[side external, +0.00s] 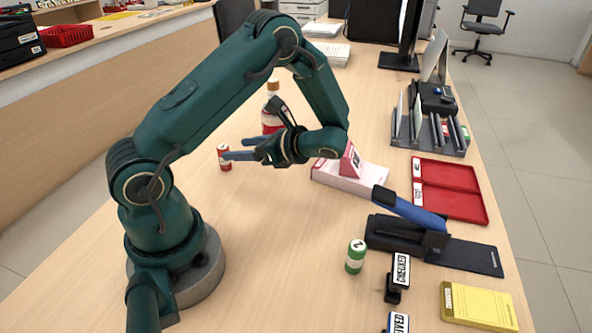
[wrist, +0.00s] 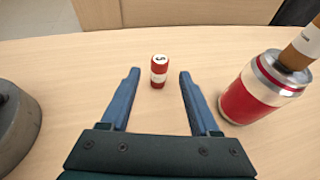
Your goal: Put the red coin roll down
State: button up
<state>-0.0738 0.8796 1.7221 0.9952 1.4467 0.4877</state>
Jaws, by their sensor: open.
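The red coin roll (side external: 224,157) stands upright on the counter, a small red cylinder with a pale band. In the wrist view the red coin roll (wrist: 159,71) stands ahead of my gripper, between the lines of the two fingers and just beyond their tips. My gripper (side external: 226,149) has blue fingers spread apart with nothing held between them. In the wrist view my gripper (wrist: 158,73) is open, its fingers on either side of the roll's line. From the side, the fingertips are very near the roll; I cannot tell whether they touch it.
A red and white can (wrist: 262,92) with a brown-topped item in it stands right of the roll. A green coin roll (side external: 355,257), a stapler (side external: 405,215), stamps (side external: 400,272), a red tray (side external: 448,188) and a yellow pad (side external: 478,305) lie rightward. Counter around the roll is clear.

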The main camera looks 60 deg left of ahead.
jog(key=shift+v, duration=0.95)
jog(key=shift+d+r, duration=0.15)
jog(key=shift+d, duration=0.1)
jog(key=s+d+r+n+t+h, duration=0.1)
jog(key=d+r+n+t+h, duration=0.4)
jog(key=d, duration=0.4)
jog(key=s+d+r+n+t+h, duration=0.2)
jog(key=d+r+n+t+h, duration=0.2)
jog(key=d, duration=0.6)
jog(key=n+t+h, duration=0.2)
jog(key=n+t, duration=0.1)
jog(key=shift+r+h, duration=0.3)
jog(key=shift+r, duration=0.1)
